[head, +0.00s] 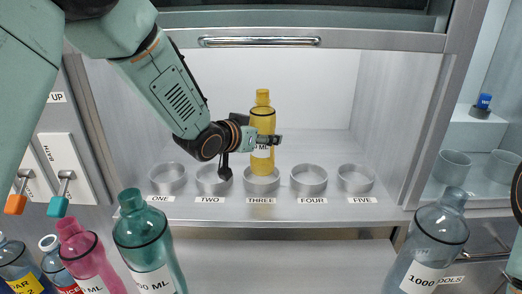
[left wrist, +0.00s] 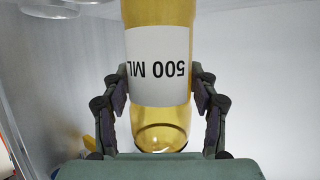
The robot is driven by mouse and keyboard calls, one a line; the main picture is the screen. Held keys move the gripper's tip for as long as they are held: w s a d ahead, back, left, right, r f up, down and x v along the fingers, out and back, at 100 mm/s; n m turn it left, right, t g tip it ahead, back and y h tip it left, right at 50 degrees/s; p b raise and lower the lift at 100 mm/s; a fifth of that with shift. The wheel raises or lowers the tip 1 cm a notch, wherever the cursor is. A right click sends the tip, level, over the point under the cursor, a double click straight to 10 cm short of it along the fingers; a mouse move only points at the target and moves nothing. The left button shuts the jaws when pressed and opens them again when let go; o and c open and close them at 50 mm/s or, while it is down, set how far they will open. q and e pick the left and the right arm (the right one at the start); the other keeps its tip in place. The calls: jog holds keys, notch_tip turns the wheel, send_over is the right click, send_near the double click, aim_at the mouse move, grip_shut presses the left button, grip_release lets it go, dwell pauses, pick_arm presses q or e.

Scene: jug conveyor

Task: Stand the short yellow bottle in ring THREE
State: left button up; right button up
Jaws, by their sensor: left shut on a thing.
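The yellow bottle (head: 262,117) is upright over ring THREE (head: 262,188), its base at the ring's opening. I cannot tell whether it rests on the shelf inside the ring or hangs just above. My left gripper (head: 265,138) comes in from the left and is shut on the bottle's middle. In the left wrist view the bottle (left wrist: 158,60) shows upside down with a white 500 ML label, and the gripper's (left wrist: 158,88) two fingers press its sides. My right gripper is not in view.
Rings ONE (head: 167,186), TWO (head: 212,187), FOUR (head: 309,188) and FIVE (head: 355,186) stand empty on the shelf (head: 330,212). In front are a teal bottle (head: 140,235), a pink bottle (head: 85,255) and a grey 1000 bottle (head: 432,240). A handled panel (head: 400,42) hangs above.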

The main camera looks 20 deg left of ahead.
aim_at(261, 147)
pick_arm(q)
notch_tip(261, 147, down, 4)
jog(key=shift+a+r+b, duration=0.15)
jog(key=shift+r+b, duration=0.1)
jog(key=shift+b, duration=0.15)
jog(key=shift+w+a, duration=0.1)
jog(key=shift+a, duration=0.05)
jog(key=shift+s+d, duration=0.2)
jog(key=shift+d, duration=0.1)
jog(key=o, duration=0.6)
jog(key=shift+f, duration=0.15)
jog(key=o, duration=0.4)
jog(key=shift+w+a+f, duration=0.1)
jog(key=shift+w+a, duration=0.05)
jog(key=shift+a, duration=0.05)
jog(key=shift+d, duration=0.15)
jog(key=shift+r, duration=0.2)
